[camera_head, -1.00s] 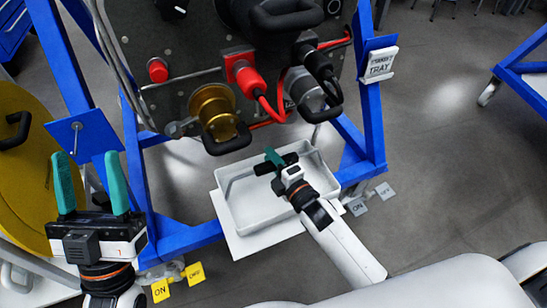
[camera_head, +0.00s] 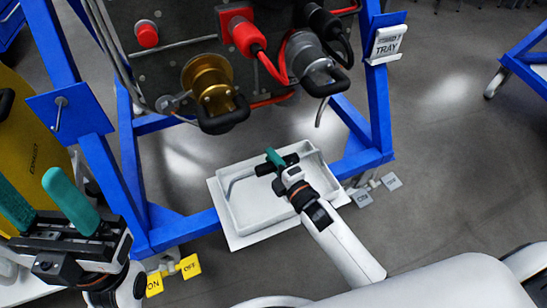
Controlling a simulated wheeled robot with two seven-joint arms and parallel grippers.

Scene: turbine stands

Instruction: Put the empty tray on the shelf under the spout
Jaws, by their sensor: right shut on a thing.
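The white tray (camera_head: 250,215) is low at the foot of the blue stand, over a flat white shelf plate (camera_head: 228,228) that shows around its left and front edges. My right gripper (camera_head: 274,160) is over the tray, shut, with its teal fingertips at the tray's far side; the grip point is partly hidden by the gripper body. Whether the tray rests fully on the plate I cannot tell. The spout (camera_head: 321,112) is a thin bent pipe above the tray's far right side. My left gripper (camera_head: 42,205) is open and empty at the left, its teal fingers apart.
The blue stand (camera_head: 377,100) carries a panel with a brass fitting (camera_head: 210,88), a red plug (camera_head: 240,32) and black handles above the tray. Yellow ON/OFF tags (camera_head: 188,266) hang at the front left, grey tags (camera_head: 362,197) at the right. A tray label (camera_head: 388,44) is on the right post.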

